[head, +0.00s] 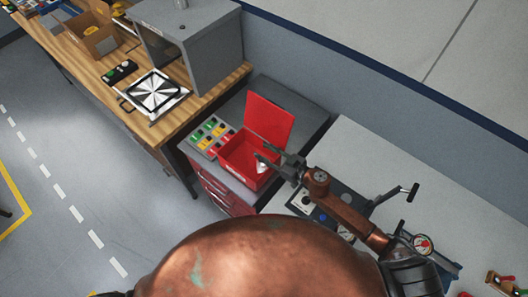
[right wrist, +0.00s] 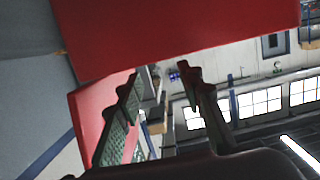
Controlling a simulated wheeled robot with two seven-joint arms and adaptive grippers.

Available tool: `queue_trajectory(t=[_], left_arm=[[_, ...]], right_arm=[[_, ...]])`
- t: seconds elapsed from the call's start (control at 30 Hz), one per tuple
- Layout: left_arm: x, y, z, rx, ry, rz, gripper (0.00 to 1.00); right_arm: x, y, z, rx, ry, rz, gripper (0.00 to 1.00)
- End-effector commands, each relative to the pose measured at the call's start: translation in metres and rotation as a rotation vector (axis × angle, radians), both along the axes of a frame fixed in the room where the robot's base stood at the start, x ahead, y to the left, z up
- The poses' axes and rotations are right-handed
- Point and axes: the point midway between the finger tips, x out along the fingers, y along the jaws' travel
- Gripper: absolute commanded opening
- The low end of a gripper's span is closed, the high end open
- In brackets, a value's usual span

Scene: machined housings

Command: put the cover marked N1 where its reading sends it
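A red box (head: 234,158) with its lid (head: 270,122) raised stands on the dark top of a cabinet. My right gripper (head: 266,163) reaches over the box's right side, its fingertips at the opening. A small pale piece (head: 262,168) shows in the box beside the fingertips; I cannot tell whether it is the cover or read a mark on it. In the right wrist view, the fingers (right wrist: 160,75) stand apart with nothing visible between them, and a red panel (right wrist: 170,35) fills the upper part. No N1 mark or reading is legible. My left gripper is not in view.
Further left, a wooden bench (head: 178,118) carries a patterned square plate (head: 153,92), a grey cabinet (head: 205,50) and a cardboard box (head: 92,38). A light table (head: 385,155) with a dark panel (head: 326,212) lies right.

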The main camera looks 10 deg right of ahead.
Motion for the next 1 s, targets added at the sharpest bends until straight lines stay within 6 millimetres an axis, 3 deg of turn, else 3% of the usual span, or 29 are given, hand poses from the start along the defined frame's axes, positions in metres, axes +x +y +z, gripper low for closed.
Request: queue_trajectory(t=[0.2,0.33,0.8,1.0], left_arm=[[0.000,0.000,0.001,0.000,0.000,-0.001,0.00],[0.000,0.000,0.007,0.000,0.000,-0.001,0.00],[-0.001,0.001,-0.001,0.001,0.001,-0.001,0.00],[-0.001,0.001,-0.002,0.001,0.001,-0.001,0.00]], right_arm=[[0.000,0.000,0.002,-0.001,-0.001,0.000,0.34],[0.000,-0.001,0.016,-0.003,-0.003,0.001,0.34],[-0.067,-0.067,0.029,-0.001,0.002,0.001,0.34],[-0.081,-0.081,0.035,-0.001,0.001,0.000,0.34]])
